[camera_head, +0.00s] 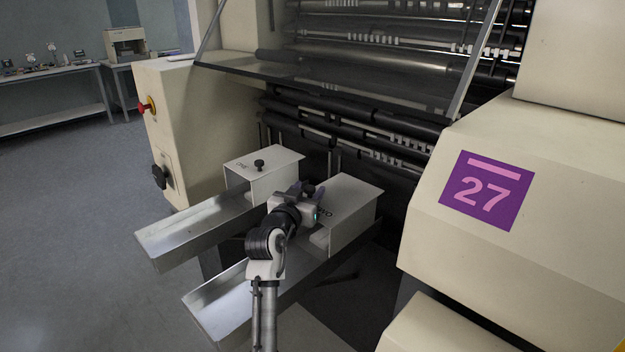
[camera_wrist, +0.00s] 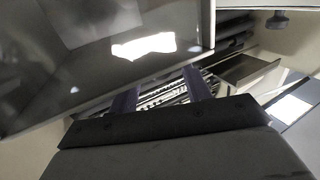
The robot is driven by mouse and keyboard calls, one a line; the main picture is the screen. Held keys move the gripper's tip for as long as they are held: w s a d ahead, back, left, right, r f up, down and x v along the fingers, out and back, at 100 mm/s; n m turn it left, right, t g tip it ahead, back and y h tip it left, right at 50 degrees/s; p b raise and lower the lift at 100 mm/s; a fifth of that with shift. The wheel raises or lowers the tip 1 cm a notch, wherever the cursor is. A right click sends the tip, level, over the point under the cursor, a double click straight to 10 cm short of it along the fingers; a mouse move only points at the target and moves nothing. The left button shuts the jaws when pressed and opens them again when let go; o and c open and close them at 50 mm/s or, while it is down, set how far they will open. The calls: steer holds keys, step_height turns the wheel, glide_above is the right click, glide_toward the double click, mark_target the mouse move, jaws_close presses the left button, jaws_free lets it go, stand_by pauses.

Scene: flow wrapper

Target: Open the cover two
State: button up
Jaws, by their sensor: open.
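Cover two (camera_head: 350,197) is a cream box-shaped lid marked "TWO", over the nearer metal chute in the head view, and it looks closed. Its dark knob (camera_head: 308,188) stands near the left edge of its top. My gripper (camera_head: 305,189) is at this knob, with purple fingers apart and the knob appearing between them. Whether they touch it I cannot tell. In the wrist view my gripper (camera_wrist: 160,90) shows its two spread fingers, and no knob is clearly visible between them.
Cover one (camera_head: 270,170), with its own knob (camera_head: 259,163), stands just left. Metal chutes (camera_head: 185,232) extend toward the lower left. A transparent guard (camera_head: 330,88) hangs above and behind. A cream machine housing (camera_head: 530,240) marked 27 bounds the right. Open floor lies left.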

steer(key=shift+p+x, duration=0.3)
steer(key=shift+x, duration=1.65)
jaws_close()
